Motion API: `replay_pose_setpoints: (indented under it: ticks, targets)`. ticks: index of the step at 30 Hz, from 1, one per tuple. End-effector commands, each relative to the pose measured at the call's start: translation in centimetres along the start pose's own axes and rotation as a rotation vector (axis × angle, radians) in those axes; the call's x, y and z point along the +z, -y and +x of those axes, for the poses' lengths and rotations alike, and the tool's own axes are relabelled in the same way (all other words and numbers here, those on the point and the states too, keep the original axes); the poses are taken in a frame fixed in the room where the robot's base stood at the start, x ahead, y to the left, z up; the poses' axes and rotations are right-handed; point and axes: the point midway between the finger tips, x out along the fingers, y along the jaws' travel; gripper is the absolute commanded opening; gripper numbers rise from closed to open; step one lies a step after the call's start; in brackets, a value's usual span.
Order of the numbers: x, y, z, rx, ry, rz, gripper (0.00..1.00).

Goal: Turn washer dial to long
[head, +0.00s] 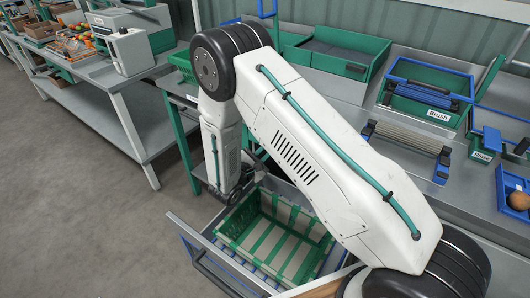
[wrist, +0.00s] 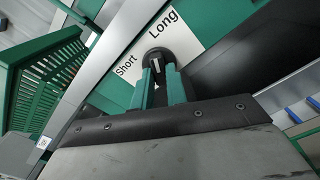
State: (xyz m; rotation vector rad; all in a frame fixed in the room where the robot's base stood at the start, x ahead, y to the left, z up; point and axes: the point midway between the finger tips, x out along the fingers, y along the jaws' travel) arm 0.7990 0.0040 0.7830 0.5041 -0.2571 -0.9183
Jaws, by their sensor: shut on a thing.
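The washer dial (wrist: 157,56) is a dark round knob on a white label plate in the wrist view. The word "Short" (wrist: 126,65) is printed to its left and "Long" (wrist: 163,23) above it. My gripper (wrist: 160,76) is shut on the dial, with one green finger on each side of it. The fingers hide part of the knob, and I cannot tell exactly where its pointer stands. In the head view the dial is not visible, and my arm hangs down at the bench's left end.
A green slatted basket (wrist: 42,82) stands close on the left in the wrist view. In the head view, an open drawer (head: 222,275) holds a green crate (head: 238,222) below my arm. A green tray (head: 372,55) and brush holder (head: 425,100) stand on the bench.

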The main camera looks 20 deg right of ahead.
Motion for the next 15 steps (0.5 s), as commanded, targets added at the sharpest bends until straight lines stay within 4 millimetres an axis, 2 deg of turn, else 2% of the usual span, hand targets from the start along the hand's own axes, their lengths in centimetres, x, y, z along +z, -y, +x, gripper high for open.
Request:
replay_pose_setpoints:
  ticks: [7,15]
  targets:
    - [-0.05,-0.07,-0.03,0.001,-0.002,0.116,0.00]
    - [-0.05,-0.09,-0.03,0.001,-0.002,0.165,0.00]
